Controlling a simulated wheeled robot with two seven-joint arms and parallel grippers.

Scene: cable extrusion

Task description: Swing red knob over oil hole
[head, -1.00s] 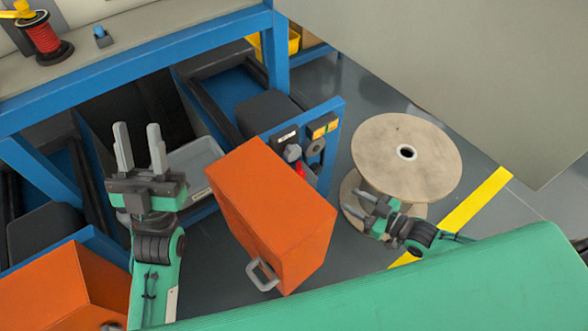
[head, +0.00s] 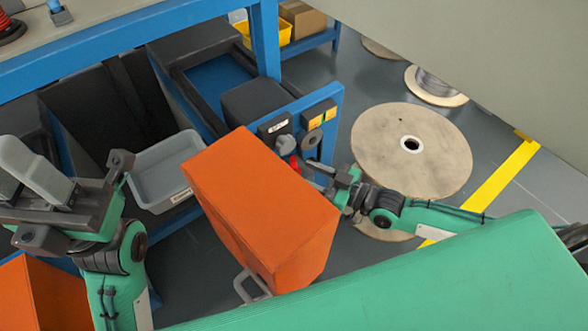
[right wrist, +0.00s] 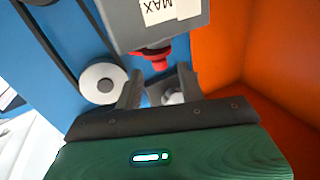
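The red knob (right wrist: 152,57) shows in the right wrist view, under a grey box marked MAX (right wrist: 160,20), just beyond my right gripper's fingertips. In the head view the red knob (head: 295,166) is a small patch beside the orange box. My right gripper (head: 318,174) is close to its right. In the right wrist view the right gripper (right wrist: 160,88) has its fingers apart, with a small silvery round part (right wrist: 172,97) showing between them. I cannot make out an oil hole for certain. My left gripper (head: 35,170) is far left, seen side-on, its fingers overlapping.
A large orange box (head: 260,195) stands immediately left of my right gripper. A blue panel (head: 330,110) carries the fittings. A wooden cable reel (head: 400,135) stands to the right. A grey bin (head: 165,170) and blue bench (head: 150,50) are on the left.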

